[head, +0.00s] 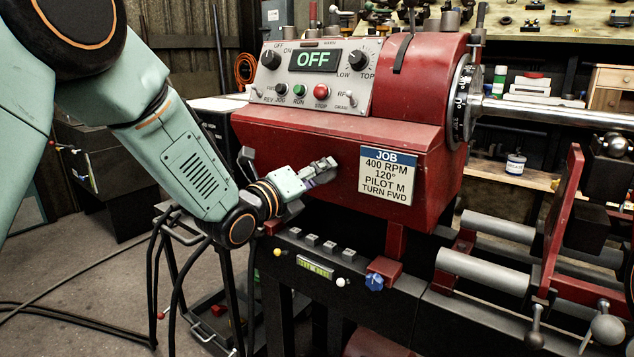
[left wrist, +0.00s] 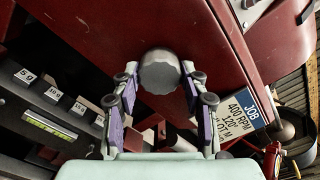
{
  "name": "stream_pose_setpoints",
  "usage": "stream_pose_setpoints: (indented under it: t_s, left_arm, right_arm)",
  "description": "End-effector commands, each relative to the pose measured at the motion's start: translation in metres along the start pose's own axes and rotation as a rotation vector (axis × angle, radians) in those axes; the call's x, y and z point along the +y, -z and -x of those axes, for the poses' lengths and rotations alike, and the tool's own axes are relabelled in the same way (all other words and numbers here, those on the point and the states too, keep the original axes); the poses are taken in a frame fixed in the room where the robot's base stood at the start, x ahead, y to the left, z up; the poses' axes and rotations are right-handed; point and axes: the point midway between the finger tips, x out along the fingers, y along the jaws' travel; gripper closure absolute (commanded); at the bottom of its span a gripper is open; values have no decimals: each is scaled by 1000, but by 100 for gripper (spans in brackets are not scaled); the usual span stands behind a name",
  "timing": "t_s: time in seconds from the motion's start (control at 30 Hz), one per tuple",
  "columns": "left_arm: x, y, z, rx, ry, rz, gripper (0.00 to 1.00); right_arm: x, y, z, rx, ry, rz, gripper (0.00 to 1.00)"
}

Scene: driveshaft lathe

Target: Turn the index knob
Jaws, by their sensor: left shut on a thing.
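A grey scalloped knob (left wrist: 160,72), which looks like the index knob, stands out from the red headstock. In the left wrist view my left gripper (left wrist: 160,84) has one finger on each side of this knob and is shut on it. In the head view the left gripper (head: 322,172) is at the front face of the red headstock (head: 300,140), left of the JOB card (head: 387,175). There the knob is hidden by the fingers. The card reads 400 RPM, 120°, PILOT M, TURN FWD. A numbered dial ring (head: 461,103) sits at the headstock's right end. My right gripper is not in view.
The control panel (head: 315,78) above has an OFF display, dials and buttons. A steel shaft (head: 550,112) runs right from the headstock. Red brackets and bars stand at the lower right.

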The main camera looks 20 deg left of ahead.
Motion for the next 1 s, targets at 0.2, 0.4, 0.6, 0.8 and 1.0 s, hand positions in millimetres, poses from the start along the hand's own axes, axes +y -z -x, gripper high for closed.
stream_pose_setpoints:
  t_s: [0.2,0.4,0.6,0.8,1.0]
  left_arm:
    - [1,0,0,-5,2,-199,88]
    - [1,-1,0,-6,3,-357,88]
    - [0,-1,0,-7,3,-474,88]
    - [-1,-2,0,-7,2,-545,88]
    - [-2,-2,0,-7,2,-574,88]
  right_arm:
    - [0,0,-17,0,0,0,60]
    - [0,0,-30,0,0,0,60]
    - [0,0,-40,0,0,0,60]
    - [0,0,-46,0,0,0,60]
    - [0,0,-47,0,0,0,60]
